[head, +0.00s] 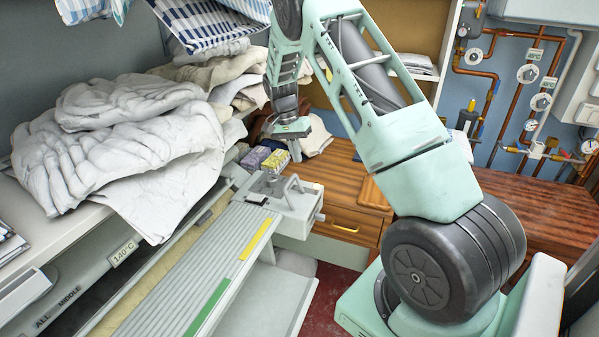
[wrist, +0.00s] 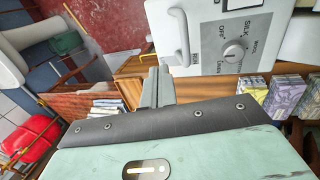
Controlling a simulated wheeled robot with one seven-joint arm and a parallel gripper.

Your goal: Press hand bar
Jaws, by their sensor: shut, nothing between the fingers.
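The ironer has a long slatted grey board (head: 215,262) with a green and a yellow strip along it. At its far end is a pale control box (head: 292,206), with a small raised grey loop handle on it. In the wrist view this looped grey bar (wrist: 179,38) stands on the panel beside a round dial (wrist: 233,52) marked SILK and OFF. I cannot tell for certain whether this loop is the hand bar. My gripper (head: 295,150) is shut and empty, above the control box and apart from it.
Yellow (head: 276,160) and purple (head: 255,157) packs sit just behind the control box. Piled white linen (head: 120,140) lies on the left shelf. A wooden desk (head: 345,195) stands behind. Pipes and gauges (head: 530,74) line the right wall. Red floor (head: 335,283) shows between ironer and my base.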

